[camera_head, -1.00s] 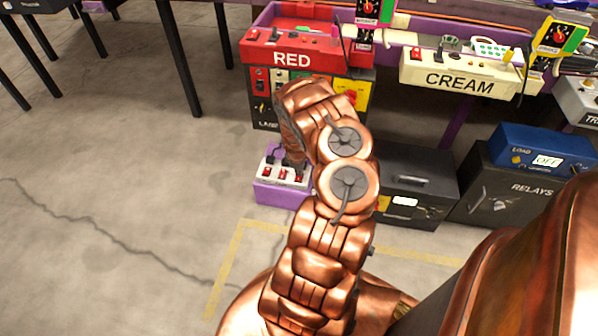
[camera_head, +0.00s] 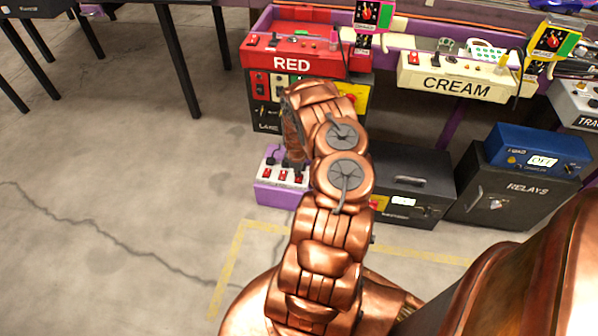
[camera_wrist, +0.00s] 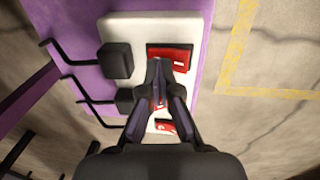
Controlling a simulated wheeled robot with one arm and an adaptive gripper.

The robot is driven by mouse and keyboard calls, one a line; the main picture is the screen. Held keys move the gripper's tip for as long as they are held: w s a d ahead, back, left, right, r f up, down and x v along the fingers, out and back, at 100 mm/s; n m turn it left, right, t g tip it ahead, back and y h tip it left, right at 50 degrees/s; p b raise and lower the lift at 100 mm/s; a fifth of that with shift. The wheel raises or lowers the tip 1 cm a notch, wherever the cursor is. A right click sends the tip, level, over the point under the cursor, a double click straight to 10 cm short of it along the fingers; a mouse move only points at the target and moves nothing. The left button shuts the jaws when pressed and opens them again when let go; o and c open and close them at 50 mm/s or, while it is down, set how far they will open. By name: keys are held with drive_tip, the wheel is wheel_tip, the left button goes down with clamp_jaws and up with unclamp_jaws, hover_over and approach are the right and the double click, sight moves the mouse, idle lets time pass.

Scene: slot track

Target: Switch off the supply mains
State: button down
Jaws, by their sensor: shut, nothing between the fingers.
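A purple box (camera_head: 272,195) stands on the floor, with a white panel (camera_wrist: 185,22) on top. The panel carries red rocker switches and black plugs with cables. In the wrist view one red switch (camera_wrist: 181,60) shows just beyond my fingertips, a middle one is mostly hidden behind the fingers, and another (camera_wrist: 165,126) is nearer my wrist. Two black plugs (camera_wrist: 115,60) sit left of the switches. My gripper (camera_wrist: 159,64) is shut and empty, over the switch row. Its tips overlap the left edge of the far switch; I cannot tell whether they touch. No name for the box is readable.
Behind are a red panel marked RED (camera_head: 290,64) and a cream panel marked CREAM (camera_head: 458,86). Floor on the left is clear.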

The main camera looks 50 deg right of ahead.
sight(297, 180)
drive_tip(key=shift+s+a+r+p, duration=0.1)
drive_tip(key=shift+s+a+p, duration=0.25)
drive_tip(key=shift+a+p, duration=0.35)
drive_tip(key=r+p, duration=0.1)
drive_tip(key=p, duration=0.1)
drive_tip(key=r+p, duration=0.1)
drive_tip(key=r, duration=0.1)
drive_tip(key=r+p, duration=0.1)
drive_tip(key=p, duration=0.1)
drive_tip(key=shift+s+a+r+p, duration=0.15)
drive_tip(key=shift+a+r+p, duration=0.15)
drive_tip(key=shift+a+p, duration=0.05)
wheel_tip(297, 180, up, 9)
drive_tip(key=a+p, duration=0.1)
drive_tip(key=p, duration=0.2)
drive_tip(key=shift+s+a+p, duration=0.35)
drive_tip(key=shift+s+a, duration=0.05)
drive_tip(key=shift+r, duration=0.1)
